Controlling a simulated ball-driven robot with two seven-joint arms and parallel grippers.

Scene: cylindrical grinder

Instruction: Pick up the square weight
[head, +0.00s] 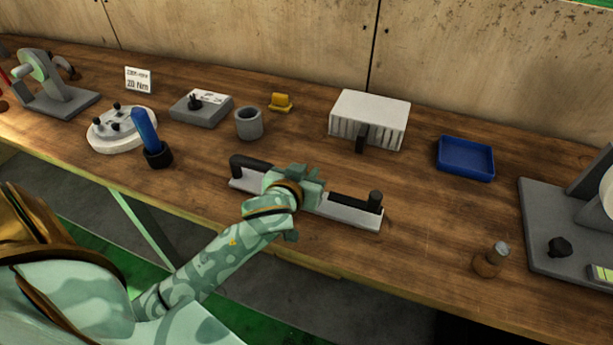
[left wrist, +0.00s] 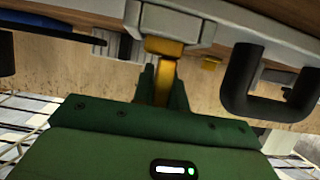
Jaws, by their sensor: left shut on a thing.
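The square weight (left wrist: 160,25) shows in the left wrist view as a pale grey, square-edged block with a brass stem. The view is upside down, with the table at the top. My left gripper (left wrist: 163,85) is shut on the brass stem between its dark green fingers. In the head view my left gripper (head: 312,187) is over the middle of a pale bar with black handles (head: 345,212) and hides the weight there. I cannot tell whether the weight touches the bar or the table. My right gripper is not in view.
A grey cup (head: 249,124), a small yellow block (head: 281,103) and a white ribbed box (head: 372,115) stand behind the bar. A blue tray (head: 465,158) lies right of them. A brown knobbed piece (head: 489,261) stands at front right. The wood between is clear.

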